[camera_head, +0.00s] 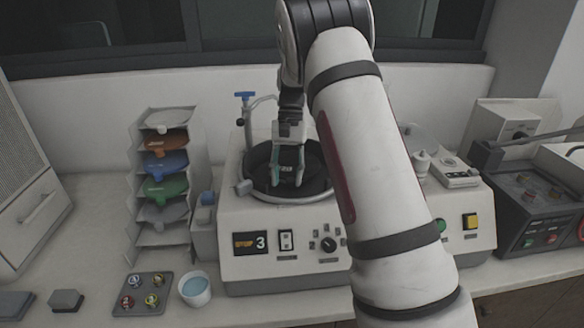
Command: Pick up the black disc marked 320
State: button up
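A black disc (312,182) lies in the round bowl of the left polishing machine (285,238). A small pale marking shows on it between my fingers, too small to read surely. My gripper (287,180) points down over the disc, with its two teal-padded fingers apart and the marking visible between them. I cannot tell whether the fingertips touch the disc. My gripper and arm hide part of the disc and the bowl.
A rack (137,200) of coloured discs stands left of the machine. A tray of small round samples (143,293) and a white cup (195,289) sit in front of it. A tap (247,118) rises behind the bowl. Another machine (540,215) stands at right.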

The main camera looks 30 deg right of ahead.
grip_shut()
jog(key=shift+r, duration=0.5)
jog(key=r, duration=0.1)
jog(key=r+b, duration=0.1)
jog(key=shift+s+a+r, duration=0.2)
jog(key=shift+s+r, duration=0.1)
jog(key=shift+s, duration=0.05)
jog(key=s+a, duration=0.3)
jog(key=s, duration=0.3)
jog(key=s+a+r, duration=0.1)
jog(key=s+a, duration=0.3)
jog(key=s, duration=0.3)
jog(key=shift+s+r+b, duration=0.2)
jog(key=shift+s+b, duration=0.1)
jog(key=shift+b, duration=0.05)
